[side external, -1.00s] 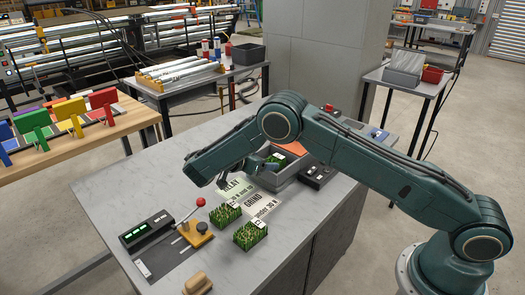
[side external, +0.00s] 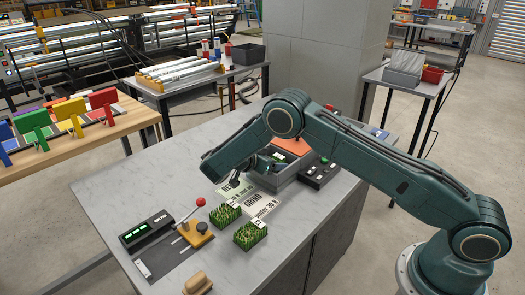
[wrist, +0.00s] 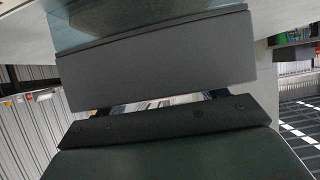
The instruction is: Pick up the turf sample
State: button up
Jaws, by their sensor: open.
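Two green turf samples with white letter tags stand on the grey worktop in the side view: one (side external: 225,216) nearer the signs and one (side external: 250,236) closer to the front. A third green piece with a white tag (side external: 278,157) shows partly in a grey bin (side external: 287,177), half hidden by my arm. My gripper (side external: 234,184) is open, above the worktop behind the nearer turf sample and apart from it. Its fingers are small and dark there. In the wrist view the jaw parts (wrist: 160,101) show a gap with no turf seen in it.
Printed signs (side external: 258,198) lie beside the bin. A black button box (side external: 320,172) is at right.

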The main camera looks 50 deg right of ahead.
jog(key=c, duration=1.2)
jog(key=shift+r, duration=0.1)
notch_tip(320, 180, up, 10)
dwell(0.6)
